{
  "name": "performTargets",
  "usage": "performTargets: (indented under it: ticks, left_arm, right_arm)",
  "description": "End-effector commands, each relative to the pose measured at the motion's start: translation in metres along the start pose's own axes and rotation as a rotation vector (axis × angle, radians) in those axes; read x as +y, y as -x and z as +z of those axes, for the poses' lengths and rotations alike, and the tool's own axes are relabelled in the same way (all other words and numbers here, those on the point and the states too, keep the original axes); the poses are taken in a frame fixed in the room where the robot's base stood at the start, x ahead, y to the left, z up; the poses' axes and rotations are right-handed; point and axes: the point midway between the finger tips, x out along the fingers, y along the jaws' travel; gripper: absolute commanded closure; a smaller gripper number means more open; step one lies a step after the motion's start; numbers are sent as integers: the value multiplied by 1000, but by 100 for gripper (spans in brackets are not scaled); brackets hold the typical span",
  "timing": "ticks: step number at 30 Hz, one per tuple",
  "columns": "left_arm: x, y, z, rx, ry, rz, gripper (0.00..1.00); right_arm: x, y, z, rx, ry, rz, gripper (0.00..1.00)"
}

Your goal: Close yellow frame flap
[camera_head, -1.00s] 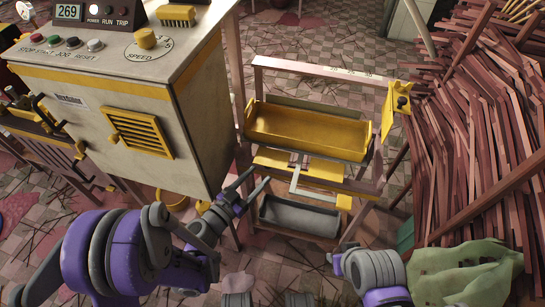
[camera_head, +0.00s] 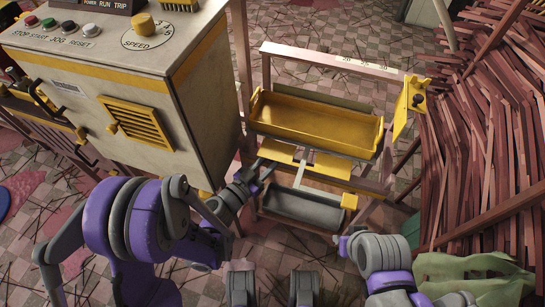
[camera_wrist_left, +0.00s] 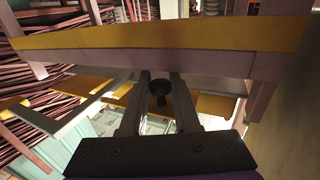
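The flap is tilted outward. My left gripper (camera_head: 264,168) is at the frame's left front, by the lower yellow plates (camera_head: 318,164), well left of the flap. In the left wrist view its two fingers (camera_wrist_left: 160,76) are apart, below a yellow-edged bar (camera_wrist_left: 160,42). A dark round knob (camera_wrist_left: 158,88) shows between them; I cannot tell its distance.
A control cabinet (camera_head: 130,110) with a yellow vent stands close left of the frame. A grey bin (camera_head: 300,208) sits low in the frame. A pile of reddish sticks (camera_head: 490,150) and a green sack (camera_head: 470,275) crowd the right side.

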Motion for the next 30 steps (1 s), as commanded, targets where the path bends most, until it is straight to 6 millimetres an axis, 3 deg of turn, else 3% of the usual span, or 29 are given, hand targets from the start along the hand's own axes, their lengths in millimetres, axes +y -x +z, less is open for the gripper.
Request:
performTargets:
  ticks: [3,17,30]
  left_arm:
    - [0,0,0,0,0,0,100]
    - [1,2,-6,-50,19,0,100]
    - [3,7,-28,-362,144,-1,100]
  right_arm:
    - [0,0,0,0,0,0,67]
    - [0,10,-2,3,0,0,67]
    - [0,63,-17,21,0,0,67]
